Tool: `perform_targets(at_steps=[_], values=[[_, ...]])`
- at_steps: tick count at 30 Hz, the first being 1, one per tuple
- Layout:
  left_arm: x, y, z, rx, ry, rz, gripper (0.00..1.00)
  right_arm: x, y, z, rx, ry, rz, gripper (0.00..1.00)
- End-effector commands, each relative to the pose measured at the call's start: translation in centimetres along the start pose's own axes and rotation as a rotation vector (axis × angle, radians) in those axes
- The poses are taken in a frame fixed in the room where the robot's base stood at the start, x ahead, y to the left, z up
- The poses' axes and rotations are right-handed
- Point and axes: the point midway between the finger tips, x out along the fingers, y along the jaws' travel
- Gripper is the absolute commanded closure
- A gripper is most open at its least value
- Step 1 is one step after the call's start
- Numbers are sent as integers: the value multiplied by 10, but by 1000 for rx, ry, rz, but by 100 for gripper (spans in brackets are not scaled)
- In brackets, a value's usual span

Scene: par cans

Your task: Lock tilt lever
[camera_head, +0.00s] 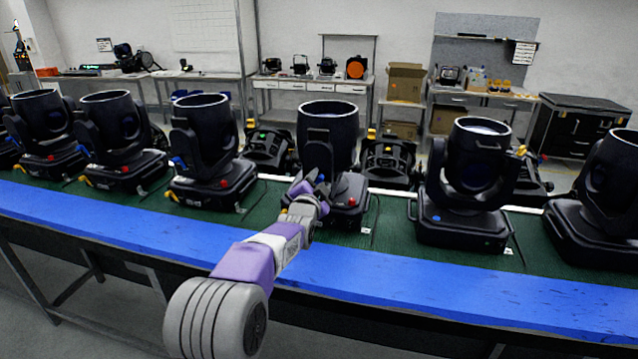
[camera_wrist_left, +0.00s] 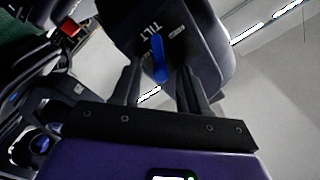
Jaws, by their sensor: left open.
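The tilt lever (camera_wrist_left: 159,58) is a blue tab on a black moving-head light, beside the white word TILT in the left wrist view. The light (camera_head: 328,135) stands in the middle of the row in the head view. My left gripper (camera_head: 308,190) is at the near side of this light's yoke. In the left wrist view its two dark fingers (camera_wrist_left: 160,85) are open, one on each side of the blue lever. I cannot tell whether either finger touches it. In the head view my gripper largely hides the lever. My right gripper is out of view.
Similar black lights stand at left (camera_head: 205,140) and right (camera_head: 468,180) on a green-topped bench with a blue front edge (camera_head: 130,228). A red knob (camera_head: 351,203) sits on the middle light's base. Smaller fixtures (camera_head: 389,160) stand behind. Room in front is free.

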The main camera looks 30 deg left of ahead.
Motion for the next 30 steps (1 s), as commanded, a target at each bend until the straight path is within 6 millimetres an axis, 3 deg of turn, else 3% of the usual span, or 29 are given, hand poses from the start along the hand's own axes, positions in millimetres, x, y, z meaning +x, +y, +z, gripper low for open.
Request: perform_targets(at_steps=[15,30], values=[[-64,-1,-1,-3,1,1,56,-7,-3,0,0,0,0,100],[-73,0,0,-1,0,1,56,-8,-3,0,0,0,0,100]])
